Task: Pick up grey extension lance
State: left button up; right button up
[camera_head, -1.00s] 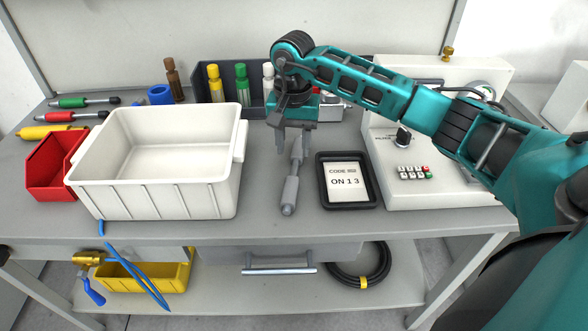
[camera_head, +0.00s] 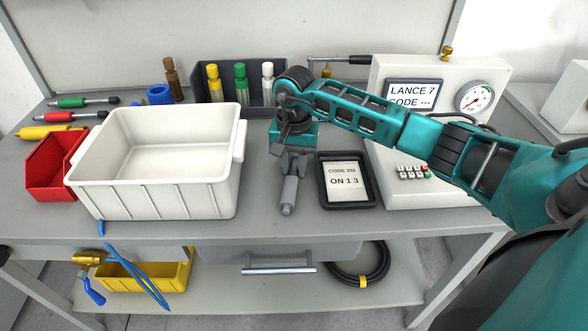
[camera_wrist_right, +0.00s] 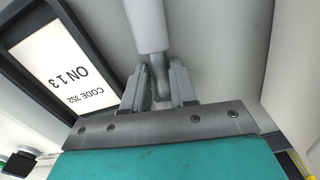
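The grey extension lance (camera_head: 289,192) lies on the bench between the white bin and the code tablet, its thick end toward the front edge. My right gripper (camera_head: 293,164) is low over its rear, thinner part and hides some of it. In the right wrist view, the lance (camera_wrist_right: 148,28) runs between the two fingers of the right gripper (camera_wrist_right: 160,82). The fingers are close beside its thin part; whether they touch it I cannot tell. My left gripper is not in view.
A white bin (camera_head: 155,200) stands to the left. A black-framed tablet (camera_head: 347,203) reading "ON 1 3" lies just right of the lance. A white test unit (camera_head: 440,75) with a gauge stands further right. A dark rack (camera_head: 224,73) of colored nozzles is behind.

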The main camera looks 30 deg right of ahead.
grip_shut()
jog(key=shift+r, duration=0.1)
